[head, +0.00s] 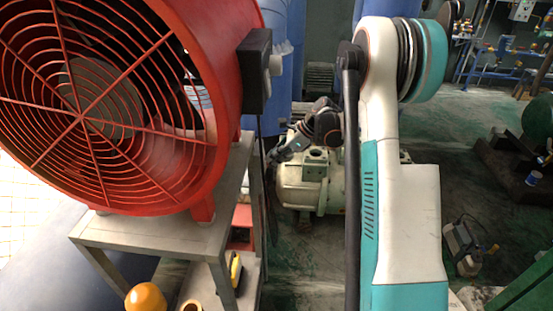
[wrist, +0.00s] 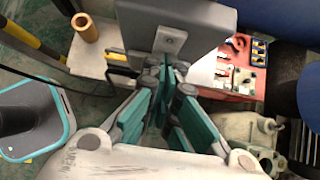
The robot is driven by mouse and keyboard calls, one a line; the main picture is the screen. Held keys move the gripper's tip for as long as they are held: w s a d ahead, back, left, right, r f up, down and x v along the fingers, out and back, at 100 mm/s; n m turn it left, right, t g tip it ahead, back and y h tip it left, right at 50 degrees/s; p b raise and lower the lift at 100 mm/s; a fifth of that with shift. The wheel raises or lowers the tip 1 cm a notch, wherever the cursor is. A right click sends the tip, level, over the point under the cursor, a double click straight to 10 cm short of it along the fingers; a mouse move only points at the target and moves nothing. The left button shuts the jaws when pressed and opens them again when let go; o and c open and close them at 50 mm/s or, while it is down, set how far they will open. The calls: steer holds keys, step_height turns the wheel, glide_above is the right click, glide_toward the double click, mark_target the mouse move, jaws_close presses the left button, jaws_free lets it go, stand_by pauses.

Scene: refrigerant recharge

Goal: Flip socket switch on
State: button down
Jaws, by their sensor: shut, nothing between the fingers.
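My gripper (head: 272,157) is shut and empty. In the head view it is small and partly dark, just right of the grey stand under the red fan. In the wrist view its teal fingers (wrist: 167,76) come together just below a grey metal part with a small light plate (wrist: 170,40). I cannot tell whether they touch it.
The red fan (head: 213,110) stands on the grey stand (head: 150,232). A red panel or case (wrist: 237,50) with small parts is at right. A pale pump (head: 300,190) stands behind my gripper.

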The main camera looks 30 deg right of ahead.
steer(key=shift+a+f, duration=0.1)
stand_by(0.3)
steer(key=shift+r+p, duration=0.5)
steer(key=shift+r, duration=0.3)
steer(key=s+d+f+p+v, duration=0.1)
steer(key=p+v, duration=0.1)
steer(key=v, duration=1.1)
steer(key=shift+d+f, duration=0.25)
steer(key=shift+d, duration=0.05)
steer(key=shift+a, duration=0.1)
